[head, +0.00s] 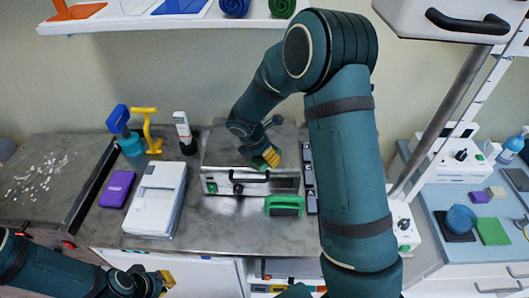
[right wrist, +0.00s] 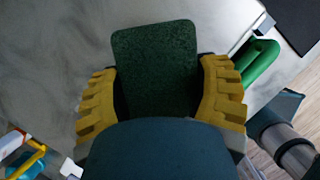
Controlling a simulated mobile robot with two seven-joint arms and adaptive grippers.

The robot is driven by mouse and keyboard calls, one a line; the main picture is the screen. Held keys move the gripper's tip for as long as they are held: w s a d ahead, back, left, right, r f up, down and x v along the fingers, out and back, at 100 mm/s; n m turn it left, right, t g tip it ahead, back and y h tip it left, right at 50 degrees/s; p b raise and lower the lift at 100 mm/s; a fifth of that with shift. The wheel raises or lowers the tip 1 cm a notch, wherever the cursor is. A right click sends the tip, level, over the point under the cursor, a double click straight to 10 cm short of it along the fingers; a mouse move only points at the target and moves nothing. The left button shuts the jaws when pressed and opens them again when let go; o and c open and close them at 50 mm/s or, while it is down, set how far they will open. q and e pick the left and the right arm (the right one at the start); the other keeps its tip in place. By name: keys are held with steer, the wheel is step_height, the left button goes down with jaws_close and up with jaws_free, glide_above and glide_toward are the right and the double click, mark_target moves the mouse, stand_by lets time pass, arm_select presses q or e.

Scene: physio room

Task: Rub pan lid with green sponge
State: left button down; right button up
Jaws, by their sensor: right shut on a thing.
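The green sponge (right wrist: 155,65) is a dark green, rough block between the yellow fingers of my right gripper (right wrist: 160,95) in the right wrist view. In the head view my right gripper (head: 266,158) is over the top of a steel box (head: 287,183) with a black handle, and the sponge is hidden there. A grey surface lies behind the sponge; I cannot tell if they touch. I cannot make out a pan lid for certain. My left gripper (head: 163,282) is low at the left, away from the box, its opening unclear.
A green-handled thing (head: 284,206) stands in front of the box. A white case (head: 156,199), purple block (head: 117,188), yellow-handled tool (head: 151,130) and blue-topped bottle (head: 129,142) are at left. A blue round thing (head: 461,218) and green square (head: 493,232) lie on the right counter.

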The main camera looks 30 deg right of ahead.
steer(key=shift+w+a, duration=0.35)
steer(key=shift+a, duration=0.45)
steer(key=shift+w+a, duration=0.3)
steer(key=shift+a, duration=0.15)
steer(key=shift+w+d+r+p, duration=0.1)
steer(key=shift+w+d+p, duration=0.55)
steer(key=shift+w, duration=0.25)
steer(key=shift+w+d+f+p, duration=0.1)
steer(key=shift+w+d+p, duration=0.25)
steer(key=shift+w, duration=0.3)
steer(key=shift+w+d+f+p, duration=0.1)
steer(key=shift+w+d, duration=0.35)
steer(key=shift+w, duration=0.2)
steer(key=shift+w+d+p, duration=0.25)
steer(key=shift+w+d, duration=0.15)
steer(key=shift+w, duration=0.25)
steer(key=shift+w+d+r+p, duration=0.1)
steer(key=shift+w+d+p, duration=0.25)
steer(key=shift+w, duration=0.3)
steer(key=shift+w+d+p, duration=0.1)
steer(key=shift+w+d, duration=0.35)
steer(key=shift+w, duration=0.15)
steer(key=shift+w+d, duration=0.5)
steer(key=shift+w, duration=0.35)
steer(key=shift+w+d, duration=0.45)
steer(key=shift+w, duration=0.35)
steer(key=shift+w+d, duration=0.4)
steer(key=shift+w, duration=0.25)
steer(key=shift+w+d, duration=0.4)
steer(key=shift+w, duration=0.25)
